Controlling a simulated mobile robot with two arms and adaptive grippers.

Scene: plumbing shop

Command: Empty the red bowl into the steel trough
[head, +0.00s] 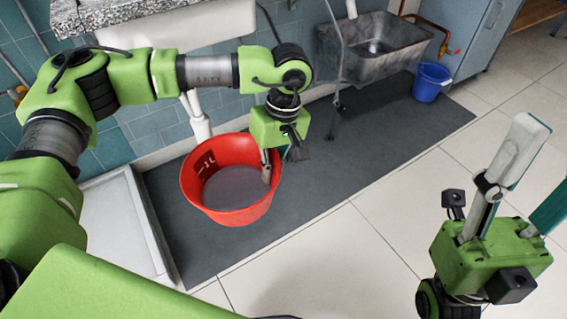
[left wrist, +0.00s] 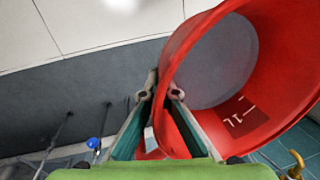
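The red bowl (head: 232,201) appears to stand upright on the dark mat, with a flat grey surface inside; I cannot tell what that is. In the left wrist view the bowl (left wrist: 262,120) fills the right side. My left gripper (head: 276,170) points down at its right rim. In the left wrist view, its fingers (left wrist: 160,94) straddle the bowl's wall, one inside and one outside; whether they press on it is unclear. The steel trough (head: 372,65) hangs at the wall, behind and right of the bowl. My right gripper (head: 532,175) is open and empty at the right.
A blue bucket (head: 431,82) stands right of the trough. A thin metal leg (head: 337,95) stands between bowl and trough. A white sink (head: 180,25) and its drain pipe (head: 197,118) are behind the bowl. A white tray (head: 118,225) lies left. The tiled floor in front is clear.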

